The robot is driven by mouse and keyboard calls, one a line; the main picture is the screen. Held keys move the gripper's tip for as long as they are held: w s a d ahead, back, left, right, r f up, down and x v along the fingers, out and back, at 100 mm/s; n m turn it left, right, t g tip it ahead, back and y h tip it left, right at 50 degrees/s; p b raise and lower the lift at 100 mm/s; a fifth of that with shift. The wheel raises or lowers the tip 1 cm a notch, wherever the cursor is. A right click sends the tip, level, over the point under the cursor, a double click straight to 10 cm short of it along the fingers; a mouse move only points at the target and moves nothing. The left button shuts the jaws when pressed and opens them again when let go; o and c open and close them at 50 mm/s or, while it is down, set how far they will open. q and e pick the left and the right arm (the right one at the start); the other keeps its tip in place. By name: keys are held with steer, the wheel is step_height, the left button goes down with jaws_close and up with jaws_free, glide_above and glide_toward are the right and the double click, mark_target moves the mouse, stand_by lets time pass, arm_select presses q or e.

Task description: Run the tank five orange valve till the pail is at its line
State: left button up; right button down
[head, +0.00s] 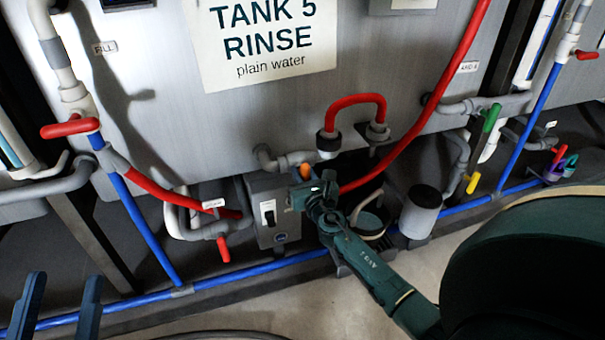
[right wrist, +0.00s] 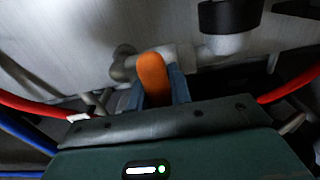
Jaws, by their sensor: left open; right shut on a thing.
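The orange valve handle (head: 305,170) is low on the front of tank five, under the TANK 5 RINSE sign (head: 262,45). My right gripper (head: 303,186) is shut on it. In the right wrist view the orange handle (right wrist: 152,78) stands up between the two blue fingers of that gripper (right wrist: 157,90). What looks like the pail (head: 372,222) is below and right of the valve, partly hidden by my right arm. Its line and water level cannot be made out. My left gripper (head: 58,304) is open and empty at the lower left.
A grey box with a switch (head: 268,215) is left of the valve. A grey cylinder with a dark top (head: 421,211) stands to the right. Red-handled valves (head: 70,128), a green handle (head: 491,117) and blue pipes (head: 245,272) surround the tanks. Bare floor shows in front.

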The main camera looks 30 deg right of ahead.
steer(key=c, duration=1.4)
jaws_free()
arm_select(q)
steer(key=shift+f, duration=0.1)
arm_select(e)
steer(key=shift+o, duration=0.6)
arm_select(q)
steer(key=shift+s+d+f+n+g+y+p, duration=0.1)
steer(key=shift+s+f+n+g+y+p, duration=0.15)
steer(key=shift+f+n+y+p, duration=0.2)
steer(key=shift+s+d+f+n+g+y+p, duration=0.1)
steer(key=shift+f+n+g+y+p, duration=0.2)
steer(key=shift+f, duration=0.25)
arm_select(e)
steer(key=v, duration=1.3)
arm_select(q)
steer(key=shift+r, duration=0.1)
arm_select(e)
steer(key=shift+a+r, duration=0.1)
